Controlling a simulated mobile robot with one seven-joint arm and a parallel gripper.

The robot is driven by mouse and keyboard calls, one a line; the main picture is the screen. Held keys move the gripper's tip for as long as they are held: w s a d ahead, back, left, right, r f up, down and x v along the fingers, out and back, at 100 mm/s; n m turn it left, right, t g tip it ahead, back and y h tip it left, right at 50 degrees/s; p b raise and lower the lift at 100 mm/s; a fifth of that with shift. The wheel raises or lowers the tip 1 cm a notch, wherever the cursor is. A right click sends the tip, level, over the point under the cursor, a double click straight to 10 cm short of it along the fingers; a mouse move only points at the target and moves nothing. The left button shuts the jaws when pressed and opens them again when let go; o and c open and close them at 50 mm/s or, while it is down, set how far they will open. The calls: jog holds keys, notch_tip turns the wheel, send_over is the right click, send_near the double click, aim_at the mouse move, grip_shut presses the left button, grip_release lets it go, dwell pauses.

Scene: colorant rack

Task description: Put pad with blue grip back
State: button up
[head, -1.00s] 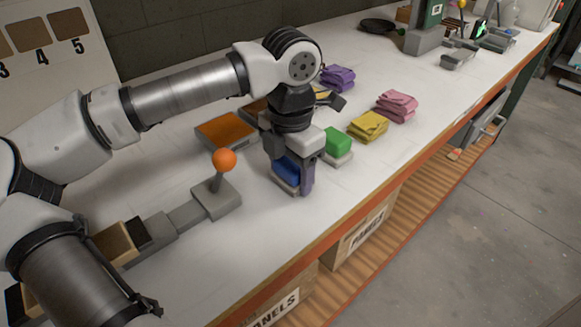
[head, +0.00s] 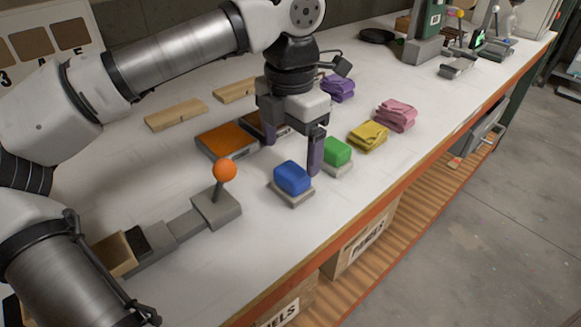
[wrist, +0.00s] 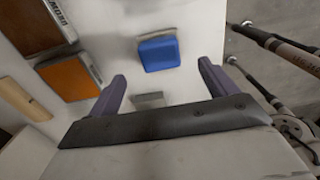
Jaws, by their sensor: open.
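The pad with the blue grip (head: 292,178) sits upright on its grey base on the white bench, left of the green-gripped pad (head: 337,152). Its blue top also shows in the wrist view (wrist: 159,53), beyond the fingers. My gripper (head: 293,158) is open and empty, raised above the bench just behind the blue pad and apart from it. Its two purple fingers frame the lower middle of the wrist view (wrist: 165,88). A small grey block edge (wrist: 148,100) shows between the fingers; I cannot tell what it belongs to.
An orange-topped tray (head: 226,138) lies left of my gripper. A grey fixture with an orange ball lever (head: 225,170) stands left of the blue pad. Yellow (head: 367,136), pink (head: 396,115) and purple (head: 338,88) folded cloths lie to the right and behind. The bench's front edge is clear.

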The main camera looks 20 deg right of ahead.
aim_at(291, 172)
jog(key=shift+r, duration=2.25)
